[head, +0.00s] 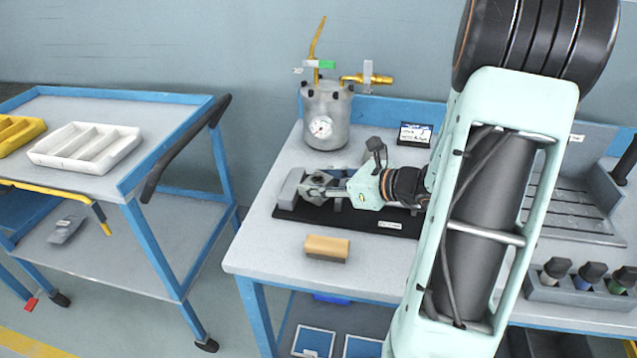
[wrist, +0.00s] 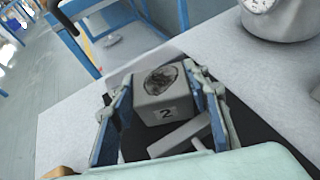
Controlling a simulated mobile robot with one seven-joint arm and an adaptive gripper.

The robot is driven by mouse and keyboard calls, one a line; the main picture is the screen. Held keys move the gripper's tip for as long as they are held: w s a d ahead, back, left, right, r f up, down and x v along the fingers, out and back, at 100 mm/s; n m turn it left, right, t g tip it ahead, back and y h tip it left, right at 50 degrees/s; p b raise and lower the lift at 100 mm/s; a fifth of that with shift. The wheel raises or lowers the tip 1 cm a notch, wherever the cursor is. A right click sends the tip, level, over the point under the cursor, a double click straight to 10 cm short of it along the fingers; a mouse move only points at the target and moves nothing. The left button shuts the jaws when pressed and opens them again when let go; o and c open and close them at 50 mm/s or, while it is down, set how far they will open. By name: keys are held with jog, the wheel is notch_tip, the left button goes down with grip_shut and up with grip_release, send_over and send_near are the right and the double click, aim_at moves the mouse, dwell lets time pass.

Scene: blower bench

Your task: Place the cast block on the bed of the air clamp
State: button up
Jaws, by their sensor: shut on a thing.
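The cast block (wrist: 160,108) is grey, with a dark rough round patch on top and a "2" on its near face in the wrist view. My gripper (wrist: 160,98) is shut on it, one blue finger on each side. In the head view my gripper (head: 322,186) is over the left part of the air clamp, largely hiding the block. The air clamp has a black base (head: 350,219) and a grey upright jaw (head: 290,188) at its left end. A grey bar (wrist: 180,136) lies just in front of the block. I cannot tell whether the block touches the bed.
A metal pressure pot (head: 326,115) with a gauge stands behind the clamp. A tan-topped brush or block (head: 327,247) lies on the bench in front. A blue cart (head: 90,150) with a white tray (head: 85,147) stands left, across a gap.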

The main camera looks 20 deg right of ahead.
jog(key=shift+f, duration=0.1)
jog(key=o, duration=1.4)
jog(key=shift+o, duration=0.2)
jog(key=p+v, duration=0.2)
jog(key=v, duration=1)
jog(key=shift+d, duration=0.15)
